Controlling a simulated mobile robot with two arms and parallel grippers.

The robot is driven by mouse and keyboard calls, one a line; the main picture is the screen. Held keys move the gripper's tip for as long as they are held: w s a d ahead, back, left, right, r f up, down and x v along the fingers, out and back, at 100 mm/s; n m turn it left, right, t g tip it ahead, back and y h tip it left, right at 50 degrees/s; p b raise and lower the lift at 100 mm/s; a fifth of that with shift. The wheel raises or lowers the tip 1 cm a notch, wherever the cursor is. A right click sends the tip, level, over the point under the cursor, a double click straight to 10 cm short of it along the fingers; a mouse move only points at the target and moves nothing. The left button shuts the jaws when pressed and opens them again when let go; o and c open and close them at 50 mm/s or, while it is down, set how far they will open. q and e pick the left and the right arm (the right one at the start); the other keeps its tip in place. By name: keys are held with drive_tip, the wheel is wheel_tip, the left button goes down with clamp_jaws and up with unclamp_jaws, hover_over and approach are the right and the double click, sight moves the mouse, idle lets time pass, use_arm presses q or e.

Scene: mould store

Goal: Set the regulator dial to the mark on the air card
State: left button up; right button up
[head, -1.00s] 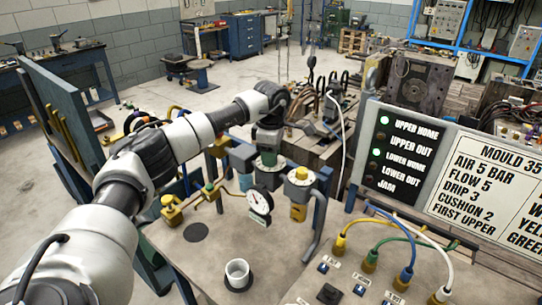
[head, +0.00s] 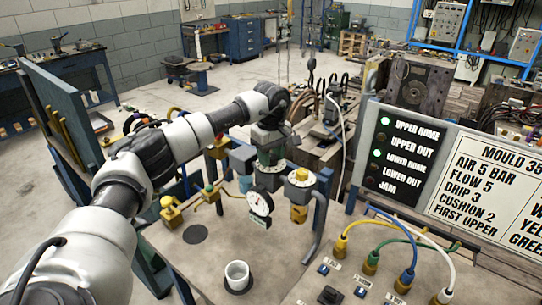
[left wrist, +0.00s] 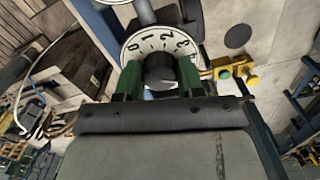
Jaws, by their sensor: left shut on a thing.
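A few numerals show; the fingers and knob hide the rest of the ring, and I cannot tell the exact setting. A round white gauge (head: 260,203) stands in front of the dial; its reading is too small to tell. The air card (head: 485,175) at the right reads "AIR 5 BAR". My right gripper is not in view.
A second dial with an orange knob (head: 301,175) stands close right of the gripper. A white cup (head: 238,275) stands at the bench front. A lamp panel (head: 398,160) and coloured hoses with yellow fittings (head: 371,262) are at the right. Yellow-handled valves (head: 171,208) are at the left.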

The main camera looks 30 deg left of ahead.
sight(271, 156)
use_arm(q)
drive_tip(key=shift+w+r, duration=0.1)
drive_tip(key=shift+r, duration=0.15)
drive_tip(key=o, duration=0.7)
drive_tip(key=shift+o, duration=1.2)
drive_tip(key=shift+f, duration=0.15)
drive_tip(key=shift+r, duration=0.5)
wheel_tip(271, 156, up, 10)
drive_tip(key=b, duration=0.2)
drive_tip(key=shift+f, duration=0.1)
